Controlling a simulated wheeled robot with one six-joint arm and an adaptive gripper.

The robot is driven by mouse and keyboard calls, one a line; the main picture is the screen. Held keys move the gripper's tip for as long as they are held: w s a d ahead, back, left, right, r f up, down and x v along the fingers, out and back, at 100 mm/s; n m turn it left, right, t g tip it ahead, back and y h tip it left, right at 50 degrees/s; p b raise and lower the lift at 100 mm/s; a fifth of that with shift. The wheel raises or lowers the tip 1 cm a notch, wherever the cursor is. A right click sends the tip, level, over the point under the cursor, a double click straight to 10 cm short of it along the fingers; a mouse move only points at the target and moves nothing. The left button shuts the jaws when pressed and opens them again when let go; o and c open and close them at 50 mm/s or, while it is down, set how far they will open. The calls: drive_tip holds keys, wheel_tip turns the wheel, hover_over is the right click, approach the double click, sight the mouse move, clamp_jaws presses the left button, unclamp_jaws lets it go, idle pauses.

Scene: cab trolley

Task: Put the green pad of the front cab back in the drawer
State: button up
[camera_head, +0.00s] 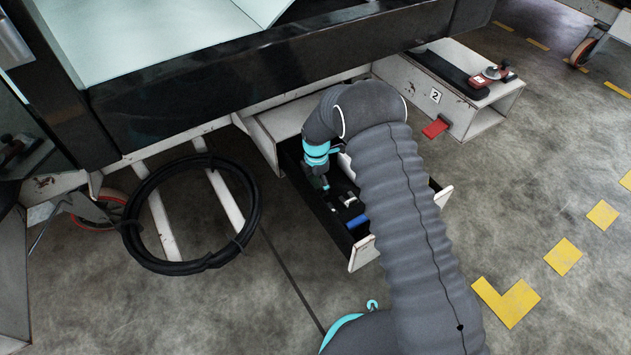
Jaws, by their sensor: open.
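The drawer (363,254) is pulled out from under the cab, with a pale front and a dark inside. My gripper (323,186) points down over the left part of the drawer and is open. A white-and-metal item (349,201) and a blue item (357,221) lie in the drawer near my gripper. My arm covers the right and middle of the drawer. I cannot make out the green pad; it may be hidden by my gripper or arm.
The cab's dark lower edge (240,75) overhangs the drawer's back. At right stand a box step marked 2 (436,96) and a red pedal (435,128). Floor (230,310) in front is clear.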

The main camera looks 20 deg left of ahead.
sight(317, 183)
drive_tip(key=shift+r, duration=0.15)
drive_tip(key=shift+r+p, duration=0.2)
drive_tip(key=shift+p, duration=0.25)
drive_tip(key=r, duration=0.7)
drive_tip(key=shift+s+d+r+p, duration=0.1)
drive_tip(key=shift+s+d+p, duration=0.05)
drive_tip(key=shift+s+p, duration=0.15)
